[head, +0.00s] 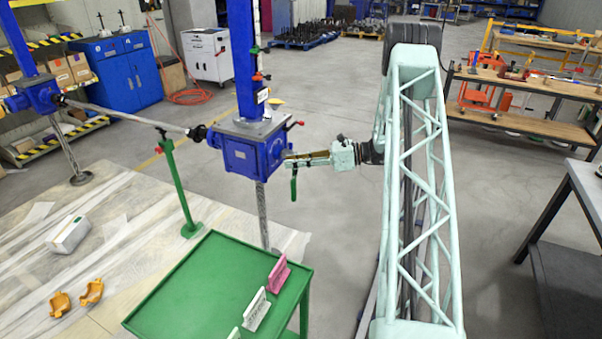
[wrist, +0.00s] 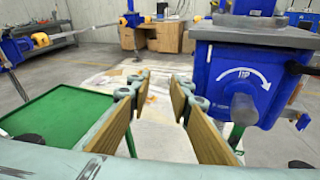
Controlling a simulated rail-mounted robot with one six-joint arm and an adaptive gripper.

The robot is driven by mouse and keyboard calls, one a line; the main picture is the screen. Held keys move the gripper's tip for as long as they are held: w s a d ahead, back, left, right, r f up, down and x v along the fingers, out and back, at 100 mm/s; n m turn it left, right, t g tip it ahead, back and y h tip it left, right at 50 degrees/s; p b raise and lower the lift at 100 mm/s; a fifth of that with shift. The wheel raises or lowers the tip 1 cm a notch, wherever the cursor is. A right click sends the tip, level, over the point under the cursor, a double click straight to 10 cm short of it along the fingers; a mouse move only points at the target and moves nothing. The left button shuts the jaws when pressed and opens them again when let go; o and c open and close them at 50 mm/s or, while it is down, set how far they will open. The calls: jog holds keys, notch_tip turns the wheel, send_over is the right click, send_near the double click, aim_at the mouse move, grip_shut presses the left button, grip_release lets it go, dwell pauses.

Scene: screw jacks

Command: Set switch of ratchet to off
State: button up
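The blue screw-jack gearbox (head: 255,148) is on the blue column in the middle of the head view. It fills the right of the wrist view (wrist: 240,75), with an "UP" arrow and a grey shaft end (wrist: 243,108). A lever with a red tip (head: 294,125) and a hanging green handle (head: 293,188) are at its right side in the head view. I cannot tell a ratchet switch or its setting. My gripper (head: 290,158) is beside the gearbox. In the wrist view my gripper (wrist: 160,88) has its tan fingers apart and nothing between them.
A green table (head: 205,285) with pink and white holders (head: 278,270) stands below, in front. A second blue jack (head: 38,95) is at the left, joined by a shaft (head: 125,115). A green post (head: 178,190) supports the shaft. A workbench (head: 535,120) is at the right.

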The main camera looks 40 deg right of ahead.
aim_at(296, 170)
jog(key=s+d+f+m+t+h, duration=0.1)
jog(key=s+d+f+m+t, duration=0.1)
jog(key=d+f, duration=0.5)
jog(key=s+d+f+m+t+h+p, duration=0.1)
jog(key=s+d+f+m+t+h, duration=0.1)
jog(key=d+f+m, duration=0.3)
jog(key=d+f+t, duration=0.1)
jog(key=d+f, duration=0.1)
jog(key=d, duration=0.2)
jog(key=shift+s+d+f+h, duration=0.3)
jog(key=shift+s+d, duration=0.05)
jog(key=shift+w+a, duration=0.1)
jog(key=shift+w, duration=0.05)
jog(key=x, duration=1.3)
jog(key=shift+w, duration=0.25)
grip_shut()
